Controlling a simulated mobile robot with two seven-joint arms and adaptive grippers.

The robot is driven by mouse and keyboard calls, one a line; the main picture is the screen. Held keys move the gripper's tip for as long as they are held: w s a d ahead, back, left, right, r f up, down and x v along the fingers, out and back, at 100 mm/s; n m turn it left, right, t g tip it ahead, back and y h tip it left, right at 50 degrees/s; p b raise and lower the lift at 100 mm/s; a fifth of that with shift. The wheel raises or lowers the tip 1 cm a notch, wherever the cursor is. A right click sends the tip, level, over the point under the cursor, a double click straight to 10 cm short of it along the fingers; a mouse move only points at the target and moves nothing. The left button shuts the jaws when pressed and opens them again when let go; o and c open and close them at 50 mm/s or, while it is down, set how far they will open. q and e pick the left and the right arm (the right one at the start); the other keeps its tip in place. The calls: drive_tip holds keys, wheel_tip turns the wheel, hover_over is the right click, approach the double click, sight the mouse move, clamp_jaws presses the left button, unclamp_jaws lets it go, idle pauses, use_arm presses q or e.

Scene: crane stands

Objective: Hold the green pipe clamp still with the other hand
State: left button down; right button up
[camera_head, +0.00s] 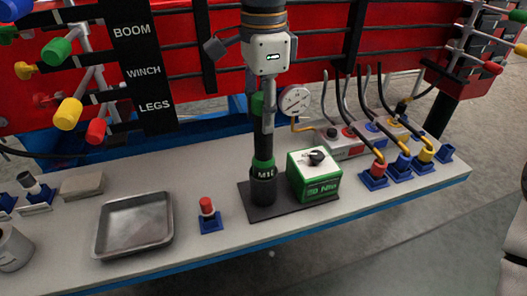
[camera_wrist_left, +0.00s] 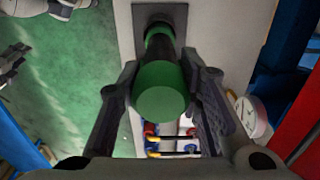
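The green pipe clamp appears to be the upright black post (camera_head: 265,150) with a green top (camera_head: 257,103) and a green band near its foot. It stands on a dark plate (camera_head: 284,213). In the left wrist view its round green end (camera_wrist_left: 161,100) lies between the fingers. My left gripper (camera_head: 267,118) comes down from above over it. In the left wrist view my left gripper (camera_wrist_left: 160,58) has a finger close against each side of the post, and I see no clear gap.
A green box with a black knob (camera_head: 314,175) stands beside the post, and a gauge (camera_head: 295,100) is behind. A metal tray (camera_head: 134,223) and a red-capped piece in a blue holder (camera_head: 209,214) are to the left. Coloured plugs (camera_head: 402,162) stand right.

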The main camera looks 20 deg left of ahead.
use_arm(q)
drive_tip(key=shift+r, duration=5.8)
